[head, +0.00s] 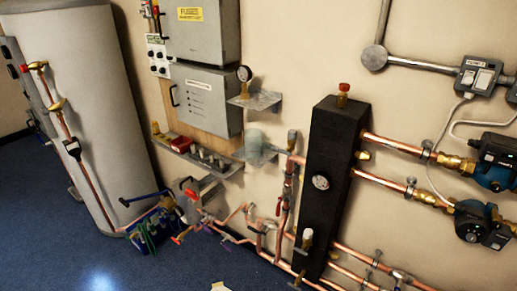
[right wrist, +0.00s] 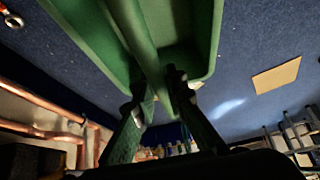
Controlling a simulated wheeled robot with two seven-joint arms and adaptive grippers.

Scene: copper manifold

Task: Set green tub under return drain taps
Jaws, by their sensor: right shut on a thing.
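In the right wrist view the green tub (right wrist: 95,38) fills the upper middle, above blue floor. My right gripper (right wrist: 158,98) is shut on the tub, with one dark finger on each side of a green ridge or wall; the far part of the tub is cut off by the frame. In the head view neither gripper nor the tub is clearly seen. I cannot tell which are the return drain taps.
A black vertical manifold (head: 333,190) stands by the wall, with pumps (head: 497,160) at right. A white cylinder (head: 85,110) stands at left. Blue-handled tools (head: 150,222) sit low beside it. A tan sheet (right wrist: 276,76) lies on the floor. Open blue floor (head: 60,262) shows lower left.

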